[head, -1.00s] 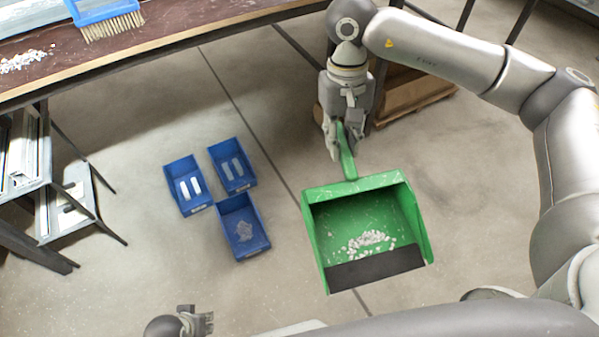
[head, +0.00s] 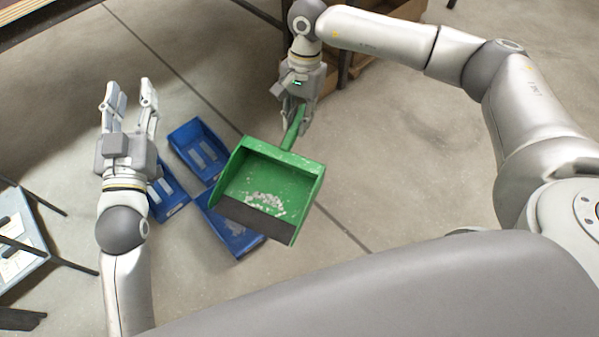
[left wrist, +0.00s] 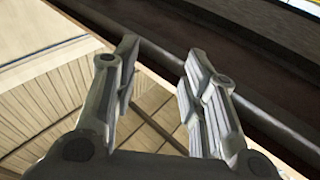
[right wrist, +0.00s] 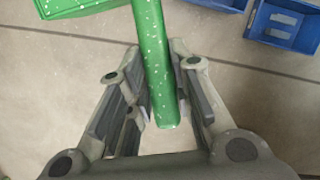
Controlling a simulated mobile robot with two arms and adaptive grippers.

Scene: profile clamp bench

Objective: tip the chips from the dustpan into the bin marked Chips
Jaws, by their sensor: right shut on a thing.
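The green dustpan (head: 236,178) hangs level or slightly tilted above the floor, with white chips (head: 265,201) lying near its dark front lip (head: 253,218). My right gripper (head: 297,119) is shut on its handle (right wrist: 153,60). The dustpan partly covers the front blue bin (head: 238,236), which held grey bits in the earlier view. Two other blue bins, one at the back (head: 184,138) and one at the left (head: 172,203), hold pale strips. The bin labels are not readable. My left gripper (head: 130,95) is open and empty, left of the bins; its arm overlaps the left bin.
A dark bench edge (head: 40,20) crosses the top left. A metal rack with a pale shelf (head: 15,240) stands at the lower left. A wooden crate shows in the left wrist view (left wrist: 50,90). Open floor (head: 400,150) lies right of the dustpan.

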